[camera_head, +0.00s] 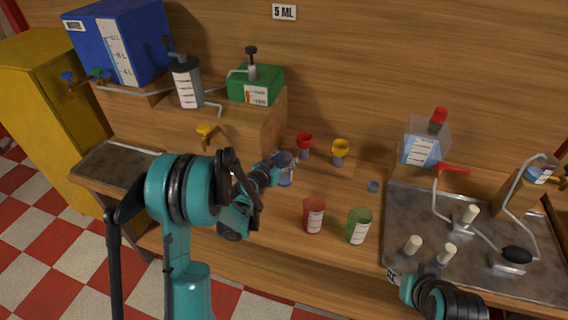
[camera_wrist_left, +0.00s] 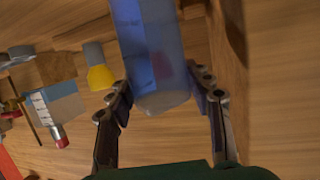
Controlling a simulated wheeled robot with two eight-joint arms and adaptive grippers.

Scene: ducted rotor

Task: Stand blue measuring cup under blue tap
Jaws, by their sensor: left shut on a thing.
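The blue measuring cup (camera_head: 286,176) is a translucent blue cylinder. It also fills the upper middle of the left wrist view (camera_wrist_left: 155,50), between the two fingers. My left gripper (camera_head: 277,164) is shut on it, near the middle of the bench by the wooden step. I cannot tell whether the cup touches the bench. The blue tap (camera_head: 68,77) sticks out at the lower left of the big blue tank (camera_head: 138,35), far to the left of the cup. My right gripper (camera_head: 396,279) is at the front edge of the metal tray; its fingers are too small to read.
Red (camera_head: 314,216) and green (camera_head: 358,227) cups stand at the front. A wooden step (camera_head: 265,119) carries a grey pump bottle (camera_head: 187,84) and green box (camera_head: 262,77). A metal tray (camera_head: 410,220) is right.

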